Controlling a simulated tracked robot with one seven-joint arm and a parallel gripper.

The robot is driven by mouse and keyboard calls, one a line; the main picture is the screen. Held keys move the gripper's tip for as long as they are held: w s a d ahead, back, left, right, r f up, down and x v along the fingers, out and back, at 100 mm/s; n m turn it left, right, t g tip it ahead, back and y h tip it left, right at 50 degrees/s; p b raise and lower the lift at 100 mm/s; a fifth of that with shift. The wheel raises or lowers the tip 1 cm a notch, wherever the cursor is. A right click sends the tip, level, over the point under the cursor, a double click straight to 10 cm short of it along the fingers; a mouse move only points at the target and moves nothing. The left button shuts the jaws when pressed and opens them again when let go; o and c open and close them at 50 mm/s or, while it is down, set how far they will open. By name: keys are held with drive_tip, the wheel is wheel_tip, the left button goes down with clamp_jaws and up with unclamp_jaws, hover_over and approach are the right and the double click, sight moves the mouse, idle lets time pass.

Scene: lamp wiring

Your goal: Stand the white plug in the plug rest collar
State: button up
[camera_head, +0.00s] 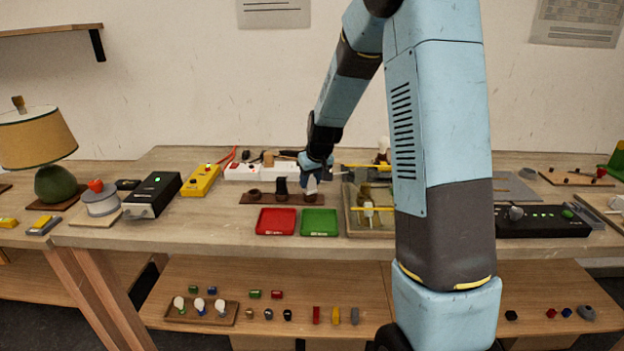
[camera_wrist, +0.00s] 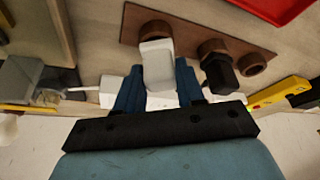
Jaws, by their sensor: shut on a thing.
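The white plug (camera_head: 311,186) is held between the blue fingers of my gripper (camera_head: 314,167), which is shut on it. In the wrist view the plug (camera_wrist: 158,68) points away from my gripper (camera_wrist: 160,92) toward a brown collar (camera_wrist: 153,29) on the plug rest. The plug's end overlaps that collar in the picture; I cannot tell whether it is inside or just above it. The plug rest (camera_head: 266,201) is a brown board. A black plug (camera_head: 281,186) stands in its middle collar, and the left collar (camera_head: 253,194) is empty.
A red tray (camera_head: 276,222) and a green tray (camera_head: 319,222) lie in front of the rest. A white power strip (camera_head: 243,172) runs behind it. A shallow wooden tray with parts (camera_head: 352,222) stands close on the right. A yellow box (camera_head: 201,181) is at the left.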

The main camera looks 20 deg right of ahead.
drive_tip(key=shift+f, duration=0.2)
idle(0.6)
drive_tip(key=o, duration=1.2)
drive_tip(key=shift+o, duration=0.2)
drive_tip(key=v, duration=1.3)
drive_tip(key=s+a+r+m, duration=0.1)
drive_tip(key=s+r, duration=0.4)
drive_tip(key=s, duration=0.4)
drive_tip(key=s+r, duration=0.4)
drive_tip(key=s, duration=0.4)
drive_tip(key=s+m+t+h, duration=0.1)
drive_tip(key=s, duration=1.4)
drive_tip(key=shift+r, duration=0.4)
